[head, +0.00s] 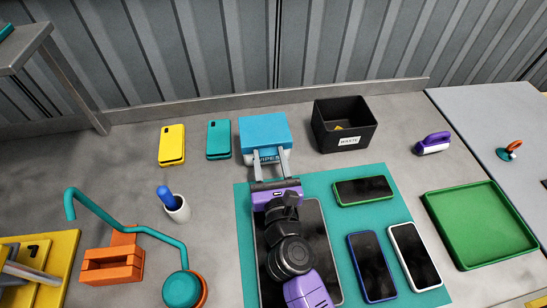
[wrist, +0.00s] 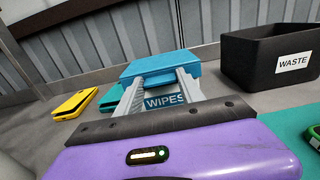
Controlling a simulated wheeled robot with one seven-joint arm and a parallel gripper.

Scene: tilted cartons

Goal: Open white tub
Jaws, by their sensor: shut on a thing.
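The white tub (head: 248,158) stands at the back of the bench and has a blue lid (head: 263,129). Its blue WIPES label (wrist: 165,101) faces me in the wrist view. The lid covers the top; I cannot tell whether its front edge is slightly raised. My gripper (head: 269,155) reaches the tub's front from the near side. In the wrist view its two grey fingers (wrist: 160,82) are on either side of the lid's front tab (wrist: 157,78), shut on it. The fingers hide parts of the tub's front.
A black WASTE bin (head: 345,123) stands close to the tub's right. Teal (head: 218,139) and yellow (head: 172,144) phones lie to its left. Several phones lie on the teal mat (head: 240,245) below. A pen cup (head: 178,209) stands front left; a green tray (head: 480,222) lies right.

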